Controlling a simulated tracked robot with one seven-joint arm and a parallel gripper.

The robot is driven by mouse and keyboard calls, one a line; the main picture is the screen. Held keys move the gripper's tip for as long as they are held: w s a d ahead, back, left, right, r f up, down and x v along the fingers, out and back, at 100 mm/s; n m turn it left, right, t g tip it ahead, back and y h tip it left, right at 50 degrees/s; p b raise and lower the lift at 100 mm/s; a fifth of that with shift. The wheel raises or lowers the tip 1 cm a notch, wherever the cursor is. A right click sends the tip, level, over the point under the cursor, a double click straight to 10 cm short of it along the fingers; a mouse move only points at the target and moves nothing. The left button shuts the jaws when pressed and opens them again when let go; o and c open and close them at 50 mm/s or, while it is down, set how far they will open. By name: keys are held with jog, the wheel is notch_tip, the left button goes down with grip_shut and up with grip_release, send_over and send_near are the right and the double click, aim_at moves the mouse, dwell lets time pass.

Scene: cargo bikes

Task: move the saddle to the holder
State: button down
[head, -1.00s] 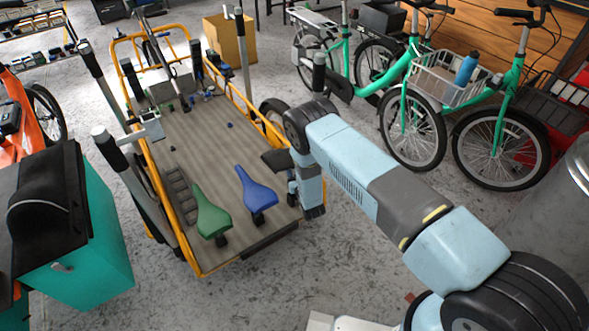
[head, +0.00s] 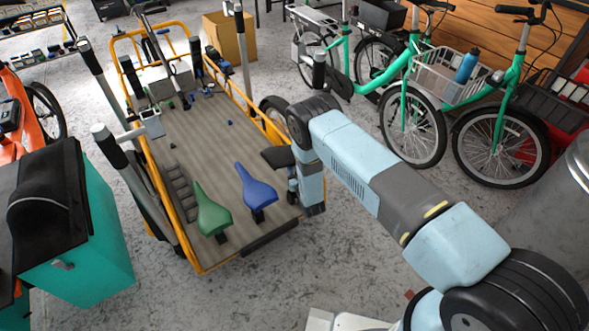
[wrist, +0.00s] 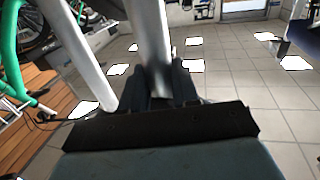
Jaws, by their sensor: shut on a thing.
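A black saddle-like piece (head: 277,157) sits at my gripper (head: 292,186), by the right edge of the yellow-framed cargo bed. My gripper is shut on it, though the exact grip is partly hidden in the head view. In the wrist view my gripper's dark fingers (wrist: 172,86) are close together, with a pale tube (wrist: 150,40) at them. A green saddle (head: 211,212) and a blue saddle (head: 257,188) stand upright on the bed's near end. I cannot tell which thing is the holder; a grey clamp-like bracket (head: 152,125) is at the bed's left side.
The cargo bed (head: 205,140) has bare room in its middle and small parts farther back. Upright posts (head: 92,60) line its left side. Green bikes (head: 405,110) stand at the right, a teal box (head: 95,240) at the left. A second pale tube (wrist: 75,50) is close in the wrist view.

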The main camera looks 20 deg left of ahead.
jog(key=shift+f, duration=0.95)
dwell(0.3)
jog(key=shift+s+d+f, duration=0.1)
jog(key=shift+s+f, duration=0.05)
jog(key=shift+f, duration=0.5)
jog(key=shift+s+f, duration=0.1)
jog(key=shift+f, duration=3.15)
dwell(1.1)
jog(key=shift+w+r, duration=0.1)
jog(key=shift+r, duration=0.25)
jog(key=shift+w+r, duration=0.15)
jog(key=shift+r, duration=2.4)
